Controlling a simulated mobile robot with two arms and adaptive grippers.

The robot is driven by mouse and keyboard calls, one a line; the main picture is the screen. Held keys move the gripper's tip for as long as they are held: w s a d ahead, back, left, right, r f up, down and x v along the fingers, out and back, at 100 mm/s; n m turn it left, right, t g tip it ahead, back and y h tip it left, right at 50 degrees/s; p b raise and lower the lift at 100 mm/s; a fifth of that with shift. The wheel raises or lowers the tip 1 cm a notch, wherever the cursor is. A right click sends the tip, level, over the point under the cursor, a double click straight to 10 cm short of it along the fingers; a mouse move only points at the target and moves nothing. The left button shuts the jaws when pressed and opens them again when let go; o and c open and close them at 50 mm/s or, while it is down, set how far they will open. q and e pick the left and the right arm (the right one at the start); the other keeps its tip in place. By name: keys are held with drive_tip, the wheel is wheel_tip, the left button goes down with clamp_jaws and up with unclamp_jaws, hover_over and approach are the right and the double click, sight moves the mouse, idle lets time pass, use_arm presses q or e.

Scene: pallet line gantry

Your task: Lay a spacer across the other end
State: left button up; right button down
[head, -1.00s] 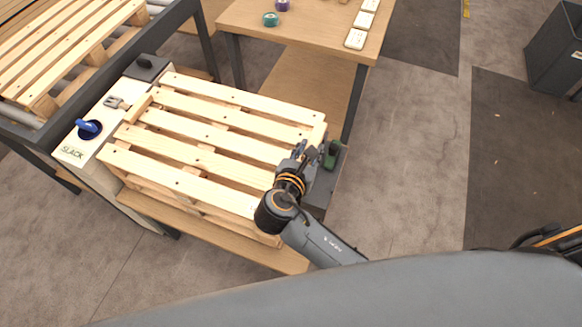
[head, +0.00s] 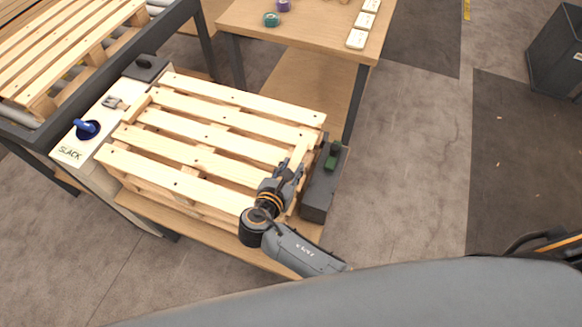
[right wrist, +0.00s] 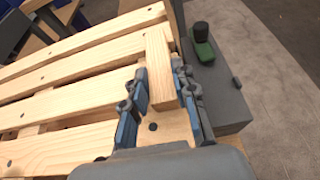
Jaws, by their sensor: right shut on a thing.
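A pale wooden spacer (head: 299,150) is gripped by my right gripper (head: 286,172) at the right end of the slatted pallet (head: 205,133). In the right wrist view the spacer (right wrist: 160,62) stands out between the blue-padded fingers (right wrist: 161,92), running across the slats at that end. I cannot tell whether it touches the slats or hangs just above them. My left gripper is not in view.
A wooden table (head: 305,30) with white cards is behind. Open floor lies to the right.

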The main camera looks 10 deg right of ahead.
drive_tip(key=c, duration=1.1)
unclamp_jaws()
drive_tip(key=shift+f, duration=0.1)
drive_tip(key=shift+o, duration=0.2)
drive_tip(key=v, duration=1.2)
